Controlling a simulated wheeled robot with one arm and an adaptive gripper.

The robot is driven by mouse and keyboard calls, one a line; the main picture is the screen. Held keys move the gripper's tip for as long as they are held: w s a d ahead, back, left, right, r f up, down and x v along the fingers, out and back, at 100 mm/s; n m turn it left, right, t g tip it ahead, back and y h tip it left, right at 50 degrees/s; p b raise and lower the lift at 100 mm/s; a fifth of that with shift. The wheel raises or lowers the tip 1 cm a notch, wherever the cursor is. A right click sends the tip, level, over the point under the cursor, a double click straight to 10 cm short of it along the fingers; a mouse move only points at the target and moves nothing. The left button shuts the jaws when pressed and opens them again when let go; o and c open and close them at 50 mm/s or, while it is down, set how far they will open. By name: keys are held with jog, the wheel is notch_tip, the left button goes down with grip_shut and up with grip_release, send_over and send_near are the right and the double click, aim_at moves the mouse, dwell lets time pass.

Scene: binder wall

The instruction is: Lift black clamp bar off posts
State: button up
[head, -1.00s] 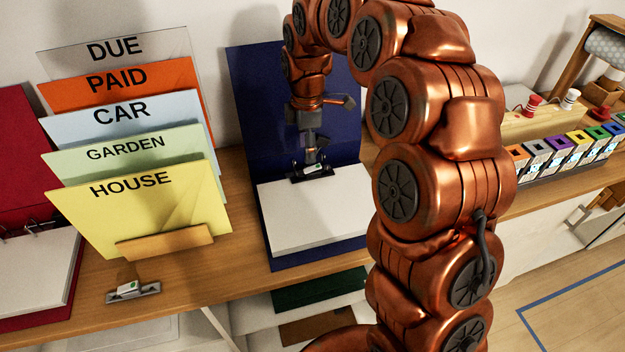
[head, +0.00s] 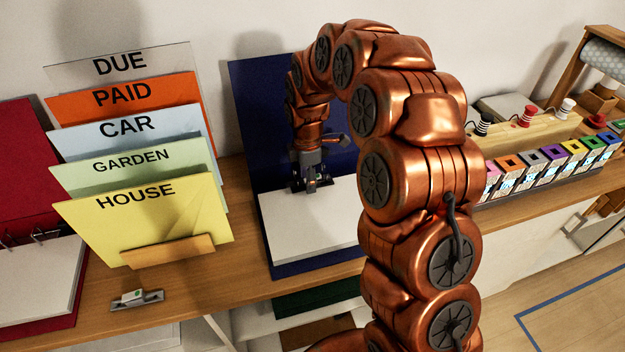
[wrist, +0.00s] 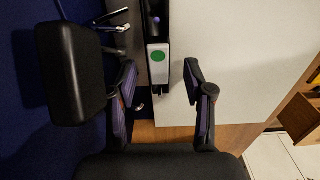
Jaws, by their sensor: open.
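The black clamp bar (wrist: 155,18) shows in the wrist view, running down from the top edge across white paper. It carries a white tag with a green dot (wrist: 158,56). Its near end lies between the two fingers of my gripper (wrist: 162,92), with a gap to each finger. The gripper is open and holds nothing. In the head view my gripper (head: 311,186) is down at the top of the paper stack (head: 310,225) in the blue binder (head: 260,105) and hides most of the bar. Bent metal pieces (wrist: 118,22) show left of the bar; I cannot tell how the posts sit in it.
A file rack with labelled folders (head: 150,212) stands left of the blue binder. A small metal piece with a green-dotted tag (head: 137,299) lies on the wooden shelf (head: 215,290). A red binder (head: 25,165) lies far left. Coloured boxes (head: 550,165) stand at right.

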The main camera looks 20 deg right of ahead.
jog(key=shift+f, duration=0.4)
jog(key=shift+c, duration=0.3)
grip_shut()
